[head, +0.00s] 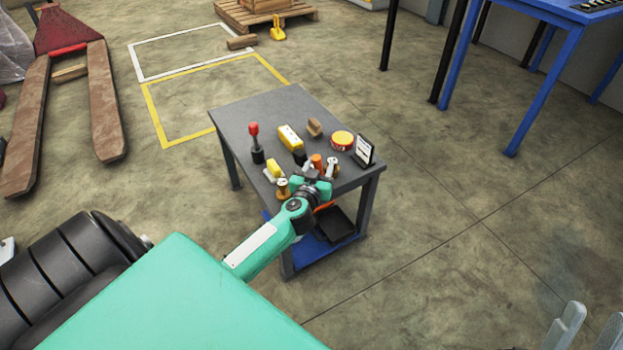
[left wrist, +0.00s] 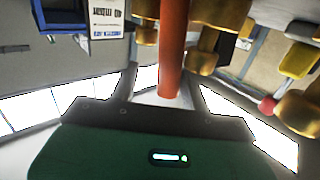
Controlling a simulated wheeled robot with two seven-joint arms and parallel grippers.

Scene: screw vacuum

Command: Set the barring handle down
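My left gripper (head: 318,190) is low over the near edge of the grey table, among small items. In the left wrist view an orange-red rod, which looks like the barring handle (left wrist: 172,50), stands between my left gripper's two fingers (left wrist: 165,85). The fingers show apart on either side of it, and their contact with it is unclear. In the head view an orange-red piece (head: 317,160) shows just beyond the gripper; I cannot tell if it is the same rod. My right gripper (head: 590,330) shows at the bottom right corner as two grey fingers apart, with nothing between them.
The grey table (head: 240,117) carries a red-knobbed black lever (head: 255,143), a yellow block (head: 290,137), a round red-yellow tin (head: 342,140), a small display (head: 363,151) and brass fittings (head: 283,187). Its left far part is bare. A blue table (head: 545,12) stands at the upper right.

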